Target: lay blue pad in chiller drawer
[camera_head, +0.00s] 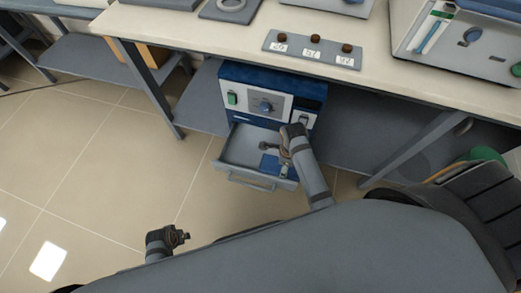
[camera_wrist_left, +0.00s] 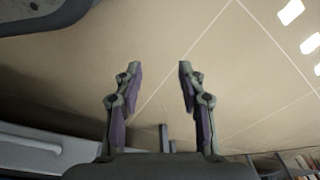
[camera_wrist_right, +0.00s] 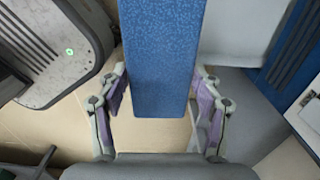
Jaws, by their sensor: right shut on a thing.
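The chiller (camera_head: 262,98) is a blue and white unit under the bench. Its grey drawer (camera_head: 237,150) is pulled open towards me. My right gripper (camera_head: 267,147) is over the drawer's right part. It is shut on the blue pad (camera_head: 271,165), which also fills the upper middle of the right wrist view (camera_wrist_right: 162,60), between the fingers (camera_wrist_right: 160,100). The pad is at the drawer's right side; I cannot tell whether it touches the drawer floor. My left gripper (camera_head: 182,237) is low at the left, away from the drawer. The left wrist view shows it open and empty (camera_wrist_left: 158,70).
The bench top (camera_head: 200,30) stands above the chiller and carries a plate with several dark knobs (camera_head: 312,48) and an instrument (camera_head: 440,40). A bench leg (camera_head: 150,90) is left of the chiller, another (camera_head: 415,150) to the right. The tiled floor (camera_head: 90,160) at the left is clear.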

